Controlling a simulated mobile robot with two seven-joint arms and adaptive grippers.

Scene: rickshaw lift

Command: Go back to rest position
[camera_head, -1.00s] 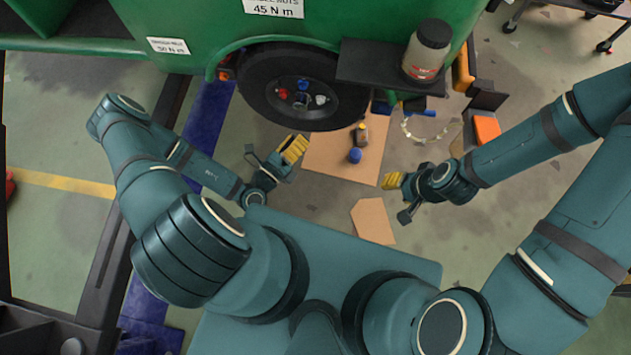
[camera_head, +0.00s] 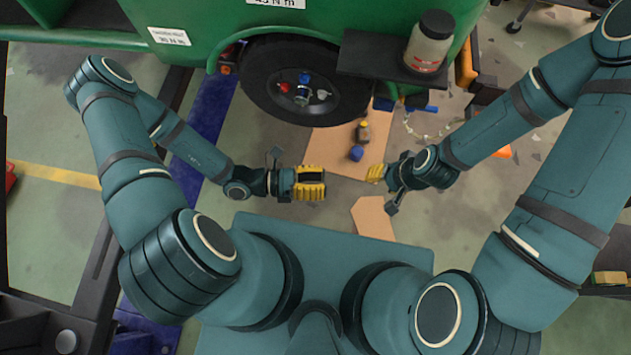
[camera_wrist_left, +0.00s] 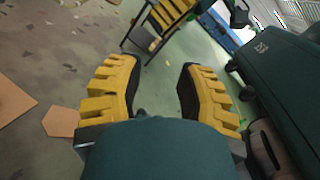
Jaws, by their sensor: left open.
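My left gripper (camera_head: 310,183) is in front of the wheel, low over the floor near the cardboard. In the left wrist view its two yellow ribbed fingers (camera_wrist_left: 160,88) stand apart with nothing between them. My right gripper (camera_head: 382,183) is to the right of the left one, with a yellow finger pointing toward it. Whether its jaws are open or shut is too small to tell. The two grippers are apart from each other.
A green rickshaw body (camera_head: 210,15) with a dark wheel (camera_head: 265,100) stands ahead. A bottle (camera_head: 428,42) stands on a black shelf (camera_head: 375,60). A small bottle (camera_head: 363,131) and a blue item (camera_head: 356,153) are on cardboard (camera_head: 330,150). A second cardboard piece (camera_head: 372,218) lies nearer.

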